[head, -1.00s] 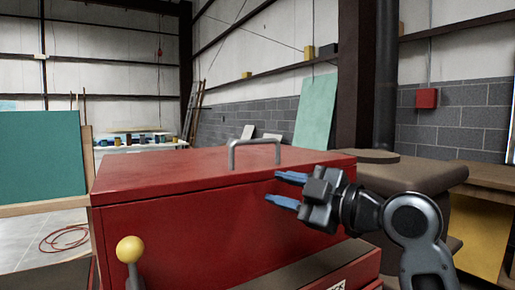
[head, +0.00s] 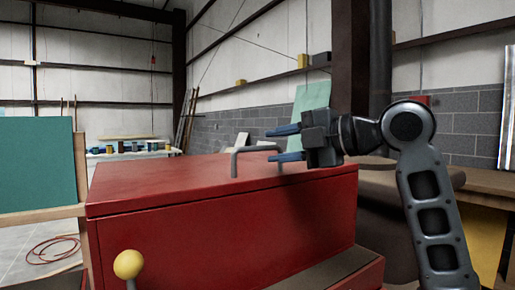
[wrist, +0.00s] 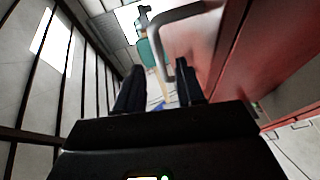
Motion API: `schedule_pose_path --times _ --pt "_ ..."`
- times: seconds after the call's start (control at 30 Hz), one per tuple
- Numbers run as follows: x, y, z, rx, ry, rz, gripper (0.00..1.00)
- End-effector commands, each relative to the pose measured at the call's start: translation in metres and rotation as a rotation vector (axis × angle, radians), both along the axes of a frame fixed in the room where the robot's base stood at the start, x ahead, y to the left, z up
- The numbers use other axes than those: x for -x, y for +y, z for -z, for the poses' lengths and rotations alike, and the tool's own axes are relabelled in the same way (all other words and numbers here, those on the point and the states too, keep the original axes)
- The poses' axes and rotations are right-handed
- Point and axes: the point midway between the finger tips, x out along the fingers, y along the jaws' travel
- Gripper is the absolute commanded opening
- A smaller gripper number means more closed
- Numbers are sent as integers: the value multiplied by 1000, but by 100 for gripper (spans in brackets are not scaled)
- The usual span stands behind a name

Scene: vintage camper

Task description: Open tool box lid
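The red tool box (head: 230,235) stands in front of me with its lid (head: 150,181) shut. A grey bar handle (head: 235,163) rises from the top of the lid. My gripper (head: 271,144) is open and empty, its blue fingers pointing left, one above the other, at the right part of the handle. In the wrist view, the handle (wrist: 160,42) lies ahead of my open gripper (wrist: 157,76), close to the right finger. I cannot tell whether they touch or whether the bar is between the fingers.
A yellow ball-topped lever (head: 128,265) stands at the box's front left. A teal board (head: 38,165) is at the left, with a red hose (head: 52,250) on the floor. A brown bench (head: 480,180) is at the right.

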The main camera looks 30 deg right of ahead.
Motion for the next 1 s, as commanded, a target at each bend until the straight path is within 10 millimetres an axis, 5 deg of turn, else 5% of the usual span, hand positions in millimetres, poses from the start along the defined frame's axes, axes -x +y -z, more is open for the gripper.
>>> schedule_pose_path --times 0.3,0.7,1.0 --pt "-40 17 8 -3 2 -1 38" --pt "-47 20 10 -2 0 0 38" --pt "-47 20 10 -2 0 0 9"
